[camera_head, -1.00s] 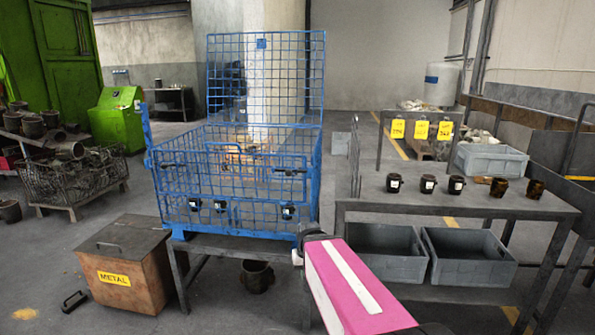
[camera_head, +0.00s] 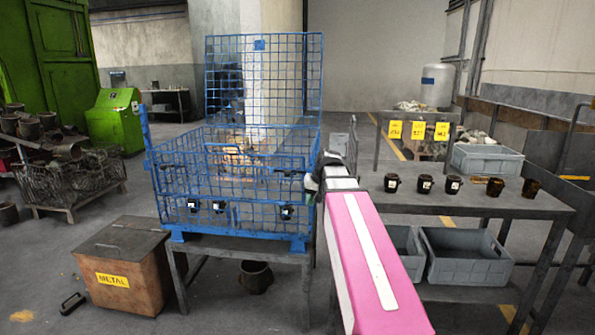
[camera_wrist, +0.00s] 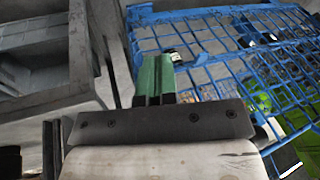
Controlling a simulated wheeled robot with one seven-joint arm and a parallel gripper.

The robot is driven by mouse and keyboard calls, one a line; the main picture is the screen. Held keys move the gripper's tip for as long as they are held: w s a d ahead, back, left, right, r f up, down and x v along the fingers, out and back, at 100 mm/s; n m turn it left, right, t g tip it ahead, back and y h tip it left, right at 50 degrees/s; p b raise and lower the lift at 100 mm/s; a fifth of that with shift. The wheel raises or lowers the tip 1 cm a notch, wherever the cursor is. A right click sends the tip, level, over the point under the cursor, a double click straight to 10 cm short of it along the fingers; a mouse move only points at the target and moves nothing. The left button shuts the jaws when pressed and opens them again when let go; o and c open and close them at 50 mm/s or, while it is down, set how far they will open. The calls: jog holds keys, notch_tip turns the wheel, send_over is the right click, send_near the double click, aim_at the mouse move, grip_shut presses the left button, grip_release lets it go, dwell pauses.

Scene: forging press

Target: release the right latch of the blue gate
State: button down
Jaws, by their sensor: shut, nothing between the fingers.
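The blue gate (camera_head: 240,205) is the front mesh panel of the blue wire cage and stands upright. A dark right latch (camera_head: 287,172) shows near its top right, and a similar left latch (camera_head: 168,166) near its top left. My gripper (camera_head: 316,180) is beside the cage's right front corner, to the right of the right latch and apart from it; its fingers are hard to make out there. In the wrist view my gripper (camera_wrist: 153,80) shows green fingers shut and empty, with blue mesh (camera_wrist: 215,45) ahead and right.
Several dark pots with white labels (camera_head: 287,212) are low in the cage. A grey table (camera_head: 400,200) with a row of pots stands close to the right, with grey bins (camera_head: 465,257) below. A brown METAL box (camera_head: 125,265) is at the front left.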

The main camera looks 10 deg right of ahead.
aim_at(284, 168)
jog(key=d+r+t, duration=0.1)
jog(key=r, duration=0.8)
jog(key=w+d+r+y, duration=0.1)
jog(key=d+r, duration=0.1)
jog(key=r, duration=0.8)
jog(key=shift+d+t+y, duration=0.3)
jog(key=shift+t, duration=0.1)
jog(key=shift+w, duration=0.1)
jog(key=shift+w+a+f, duration=0.75)
jog(key=shift+a+f, duration=0.55)
jog(key=shift+f, duration=0.2)
jog(key=shift+w+a+f, duration=0.7)
jog(key=shift+a+f, duration=0.6)
jog(key=shift+f, duration=0.25)
jog(key=shift+w+a+f, duration=0.75)
jog(key=shift+a+f, duration=0.55)
jog(key=shift+f, duration=0.2)
jog(key=shift+a, duration=0.1)
jog(key=shift+w+a, duration=0.25)
jog(key=shift+a, duration=0.45)
jog(key=shift+w+a, duration=0.25)
jog(key=shift+a, duration=0.4)
jog(key=shift+w+a, duration=0.25)
jog(key=shift+a, duration=0.45)
